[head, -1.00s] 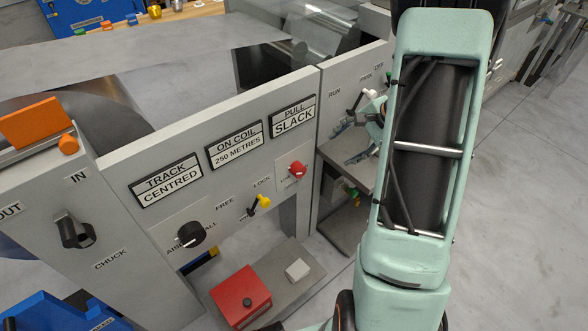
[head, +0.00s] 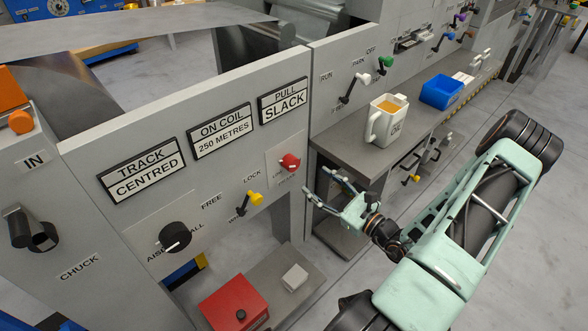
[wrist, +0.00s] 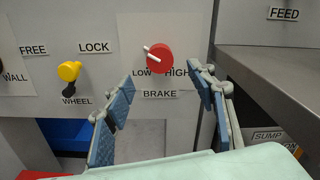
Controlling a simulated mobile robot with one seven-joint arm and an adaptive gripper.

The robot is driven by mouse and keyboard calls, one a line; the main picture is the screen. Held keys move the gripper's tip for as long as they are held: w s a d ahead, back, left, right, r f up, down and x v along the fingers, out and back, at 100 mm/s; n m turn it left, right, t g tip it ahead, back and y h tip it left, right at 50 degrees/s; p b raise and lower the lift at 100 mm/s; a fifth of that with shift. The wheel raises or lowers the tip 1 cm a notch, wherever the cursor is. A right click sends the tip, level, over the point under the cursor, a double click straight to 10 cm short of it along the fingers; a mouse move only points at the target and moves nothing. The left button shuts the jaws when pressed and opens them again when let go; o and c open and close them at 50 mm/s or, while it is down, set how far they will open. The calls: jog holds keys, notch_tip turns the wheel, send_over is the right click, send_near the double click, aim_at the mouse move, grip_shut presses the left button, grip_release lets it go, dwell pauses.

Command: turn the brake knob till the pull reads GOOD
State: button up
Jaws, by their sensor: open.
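The red brake knob (head: 290,161) sits on a pale plate on the grey panel. In the wrist view the knob (wrist: 159,57) has a white pointer toward its upper left, with LOW and HIGH printed below it and a BRAKE label (wrist: 160,94). The pull sign (head: 284,102) reads SLACK. My gripper (head: 320,186) is open and empty, right of the knob and in front of the panel. In the wrist view its blue-padded fingers (wrist: 166,92) are spread below the knob, one to each side, not touching it.
A yellow-knobbed wheel lock lever (head: 253,198) is left of the knob. A black knob (head: 175,237) is farther left. A bench (head: 345,148) with an oil jug (head: 387,119) and a blue bin (head: 441,92) stands at right. A red box (head: 236,301) lies below.

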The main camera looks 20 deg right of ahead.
aim_at(294, 165)
jog(key=b+x, duration=0.2)
jog(key=x, duration=0.8)
jog(key=c, duration=1.2)
